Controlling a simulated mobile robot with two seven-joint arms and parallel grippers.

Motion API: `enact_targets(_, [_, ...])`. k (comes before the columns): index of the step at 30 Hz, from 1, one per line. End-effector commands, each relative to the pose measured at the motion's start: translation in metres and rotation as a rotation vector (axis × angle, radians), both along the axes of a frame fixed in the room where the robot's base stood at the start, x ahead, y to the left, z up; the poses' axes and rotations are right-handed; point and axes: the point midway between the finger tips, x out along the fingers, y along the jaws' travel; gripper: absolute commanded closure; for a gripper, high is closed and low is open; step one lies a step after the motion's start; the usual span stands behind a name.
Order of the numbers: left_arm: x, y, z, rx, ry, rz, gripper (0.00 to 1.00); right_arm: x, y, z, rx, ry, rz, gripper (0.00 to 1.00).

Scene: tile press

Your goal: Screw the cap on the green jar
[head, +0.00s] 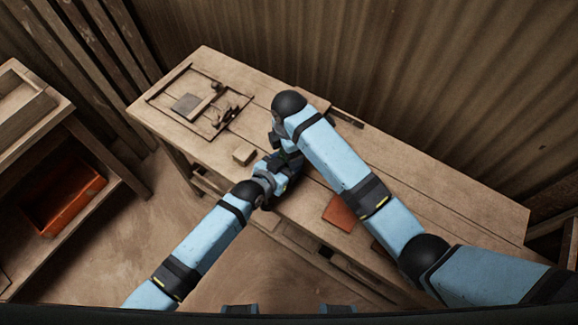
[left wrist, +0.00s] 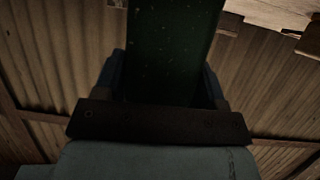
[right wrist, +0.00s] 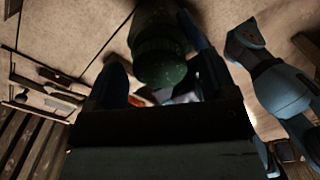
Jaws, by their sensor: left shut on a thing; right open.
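The green jar (left wrist: 168,50) is a dark green, speckled body between the blue fingers of my left gripper (left wrist: 165,90), which is shut on it. In the head view my left gripper (head: 287,165) is over the workbench, partly covered by my right arm. In the right wrist view a round green piece with a ridged rim (right wrist: 161,62), looking like the cap, lines up with the green body (right wrist: 155,18). I cannot tell how firmly it sits. My right gripper (right wrist: 155,75) is open, its fingers on either side of the ridged piece. The head view hides the jar.
The workbench (head: 450,205) has a wooden frame (head: 165,90) with small items at its far left. A small wooden block (head: 244,155) and a reddish tile (head: 340,213) lie near the front edge. An orange bin (head: 65,198) stands on a shelf at left. The bench's right end is clear.

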Motion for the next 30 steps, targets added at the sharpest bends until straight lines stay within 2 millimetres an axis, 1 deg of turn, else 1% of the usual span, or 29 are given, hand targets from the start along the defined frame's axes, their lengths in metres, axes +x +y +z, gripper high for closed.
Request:
enact_targets(9, [0.0, 0.0, 0.0, 0.0, 0.0, 0.0, 1.0, 0.001, 0.0, 0.039, 0.0, -0.003, 0.001, 0.22])
enact_targets(12, [0.0, 0.0, 0.0, 0.0, 0.0, 0.0, 1.0, 0.0, 0.0, 0.042, 0.0, -0.001, 0.001, 0.22])
enact_targets(17, [0.0, 0.0, 0.0, 0.0, 0.0, 0.0, 1.0, 0.0, 0.0, 0.042, 0.0, -0.001, 0.001, 0.22])
enact_targets(18, [0.0, 0.0, 0.0, 0.0, 0.0, 0.0, 1.0, 0.0, 0.0, 0.042, 0.0, -0.001, 0.001, 0.26])
enact_targets(20, [0.0, 0.0, 0.0, 0.0, 0.0, 0.0, 1.0, 0.0, 0.0, 0.043, 0.0, -0.001, 0.011, 0.26])
enact_targets(23, [0.0, 0.0, 0.0, 0.0, 0.0, 0.0, 1.0, 0.0, 0.0, 0.047, 0.0, -0.001, 0.079, 0.26])
enact_targets(30, [0.0, 0.0, 0.0, 0.0, 0.0, 0.0, 1.0, 0.0, 0.001, 0.067, 0.002, -0.003, 0.402, 0.26])
